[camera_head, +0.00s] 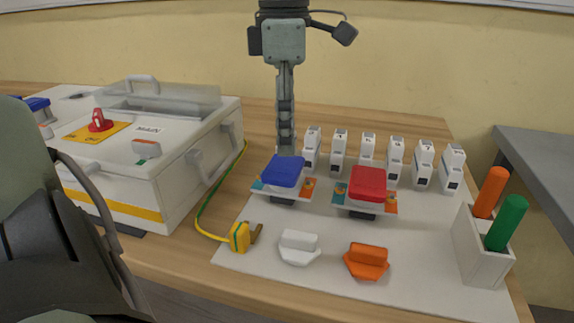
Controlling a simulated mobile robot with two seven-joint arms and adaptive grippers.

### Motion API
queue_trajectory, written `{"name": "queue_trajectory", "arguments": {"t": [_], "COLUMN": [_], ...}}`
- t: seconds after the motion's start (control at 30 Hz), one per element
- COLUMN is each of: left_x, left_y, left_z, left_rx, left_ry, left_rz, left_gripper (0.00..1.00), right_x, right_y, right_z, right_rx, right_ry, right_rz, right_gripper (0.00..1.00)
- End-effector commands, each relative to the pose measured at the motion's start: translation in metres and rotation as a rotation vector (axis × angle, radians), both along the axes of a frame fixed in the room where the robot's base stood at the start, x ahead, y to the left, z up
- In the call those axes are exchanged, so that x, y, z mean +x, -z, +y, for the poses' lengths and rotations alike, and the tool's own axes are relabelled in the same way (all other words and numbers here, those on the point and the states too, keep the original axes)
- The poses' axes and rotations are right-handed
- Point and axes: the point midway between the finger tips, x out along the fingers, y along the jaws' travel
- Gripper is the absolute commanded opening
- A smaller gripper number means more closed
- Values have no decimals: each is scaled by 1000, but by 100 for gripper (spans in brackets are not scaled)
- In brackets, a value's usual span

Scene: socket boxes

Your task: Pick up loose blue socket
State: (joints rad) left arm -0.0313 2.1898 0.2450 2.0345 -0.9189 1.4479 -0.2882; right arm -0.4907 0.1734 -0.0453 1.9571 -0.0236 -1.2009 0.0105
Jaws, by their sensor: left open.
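A blue socket (284,171) sits on a small board with coloured corners on the white mat (328,268), left of a similar red socket (368,183). My left gripper (285,148) points straight down from the top centre of the head view. Its fingers are seen nearly edge-on, so the gap between them hardly shows; it is open. The fingertips end at the upper back edge of the blue socket. I cannot tell whether they touch it. The right gripper is not in view.
A white electrical box (185,180) stands left. A yellow plug (239,238) with its cable, a white plug (299,246) and an orange plug (367,260) lie in front. Several white breakers (395,158) line the back. A white holder (480,262) has orange and green cylinders.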

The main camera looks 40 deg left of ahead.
Motion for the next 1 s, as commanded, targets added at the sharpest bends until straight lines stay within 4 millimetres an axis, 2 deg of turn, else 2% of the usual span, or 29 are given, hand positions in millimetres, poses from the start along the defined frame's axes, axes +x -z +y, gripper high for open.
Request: {"name": "queue_trajectory", "arguments": {"t": [0.17,0.47,0.63,0.93,1.0], "left_x": [-2,-5,-5,-4,-4], "left_y": [11,48,71,76,76], "left_z": [3,3,3,3,3], "left_rx": [20,16,17,16,16], "left_ry": [3,4,3,2,2], "left_rz": [8,10,8,5,5], "left_gripper": [69,69,69,69,60], "right_x": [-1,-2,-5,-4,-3], "right_y": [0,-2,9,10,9], "right_z": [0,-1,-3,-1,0], "right_rx": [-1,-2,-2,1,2], "right_ry": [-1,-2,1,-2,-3], "right_rz": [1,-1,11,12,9], "right_gripper": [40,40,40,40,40]}}
